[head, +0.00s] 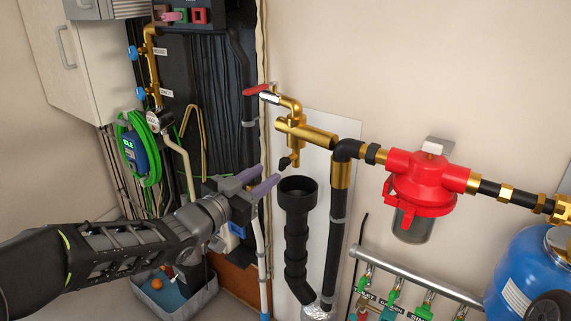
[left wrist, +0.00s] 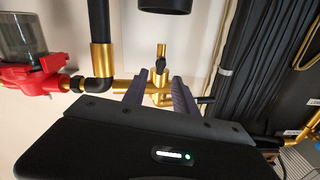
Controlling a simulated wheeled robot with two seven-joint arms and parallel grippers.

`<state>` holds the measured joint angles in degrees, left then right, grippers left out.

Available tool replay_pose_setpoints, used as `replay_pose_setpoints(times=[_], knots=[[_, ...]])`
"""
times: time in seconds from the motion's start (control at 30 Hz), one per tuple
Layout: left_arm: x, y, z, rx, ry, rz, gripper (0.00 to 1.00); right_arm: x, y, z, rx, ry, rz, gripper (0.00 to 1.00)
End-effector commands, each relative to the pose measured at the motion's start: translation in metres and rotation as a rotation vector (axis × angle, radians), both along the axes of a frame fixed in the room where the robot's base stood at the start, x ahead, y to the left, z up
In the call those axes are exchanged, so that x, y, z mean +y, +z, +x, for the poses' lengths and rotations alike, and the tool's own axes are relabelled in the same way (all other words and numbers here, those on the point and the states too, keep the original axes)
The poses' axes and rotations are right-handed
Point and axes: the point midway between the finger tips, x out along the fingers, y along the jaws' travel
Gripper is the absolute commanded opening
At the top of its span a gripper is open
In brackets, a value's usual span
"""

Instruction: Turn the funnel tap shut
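The funnel tap (head: 285,162) is a small tap with a dark handle on the brass fitting above the black funnel (head: 297,185). In the left wrist view, which looks upside down, the tap (left wrist: 161,65) is just beyond the fingers and the funnel rim (left wrist: 165,6) is at the top. My left gripper (head: 261,176) is open, its purple fingers pointing toward the tap from the left and slightly below. In the left wrist view the gripper (left wrist: 155,76) has a clear gap between its fingers, with brass pipework behind. I cannot tell whether a finger touches anything. My right gripper is out of view.
A red-handled valve (head: 256,90) sits above on the brass pipe. A red filter housing (head: 420,180) and blue tank (head: 530,275) stand to the right. A white pipe (head: 261,255) runs down near my gripper. A grey bin (head: 180,300) stands below.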

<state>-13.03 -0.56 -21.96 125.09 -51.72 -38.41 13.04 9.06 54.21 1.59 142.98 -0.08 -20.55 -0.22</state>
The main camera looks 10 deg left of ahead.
Motion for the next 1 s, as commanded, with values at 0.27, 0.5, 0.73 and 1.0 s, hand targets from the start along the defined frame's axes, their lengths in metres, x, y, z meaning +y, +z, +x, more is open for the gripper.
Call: replay_pose_setpoints(times=[0.27, 0.5, 0.73, 1.0], knots=[[-0.008, -0.001, 0.019, 0.003, -0.001, 0.002, 0.34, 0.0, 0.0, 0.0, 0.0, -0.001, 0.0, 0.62], [-0.022, -0.001, 0.054, 0.002, 0.0, 0.002, 0.34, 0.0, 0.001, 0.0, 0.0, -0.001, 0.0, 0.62], [-0.028, 0.0, 0.072, 0.0, 0.001, 0.001, 0.34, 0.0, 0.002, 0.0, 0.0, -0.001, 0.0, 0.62], [-0.029, 0.0, 0.072, 0.001, 0.001, 0.0, 0.33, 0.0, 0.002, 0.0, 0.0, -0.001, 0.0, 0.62]])
